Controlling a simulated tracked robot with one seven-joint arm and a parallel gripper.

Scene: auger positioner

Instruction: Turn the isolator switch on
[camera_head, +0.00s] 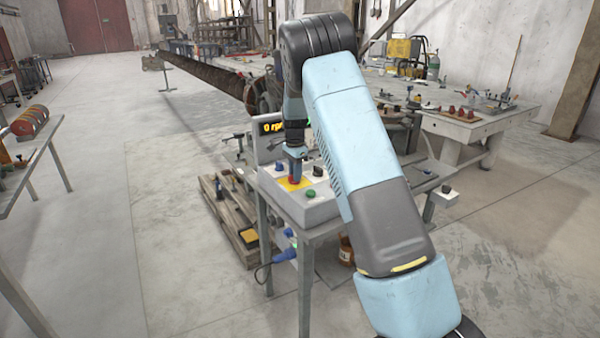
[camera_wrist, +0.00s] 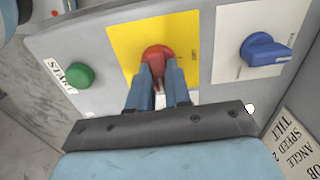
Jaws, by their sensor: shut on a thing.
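The isolator switch, a red rotary handle (camera_wrist: 157,53) on a yellow plate (camera_wrist: 122,38), is on the sloped grey control box (camera_head: 300,208). My gripper (camera_wrist: 158,78) points down at the panel, with its two blue-grey fingers shut on the red handle, one on each side. In the head view, my gripper (camera_head: 295,172) is over the yellow plate (camera_head: 283,186), and the fingers largely hide the handle. The handle's pointer end lies between the fingers in the wrist view. A display (camera_head: 272,128) behind the box reads "0 rpm".
A green START button (camera_wrist: 80,76) is left of the yellow plate in the wrist view. A blue knob (camera_wrist: 264,49) on a white plate is to the right. A pallet (camera_head: 228,215) is on the floor left of the box's stand.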

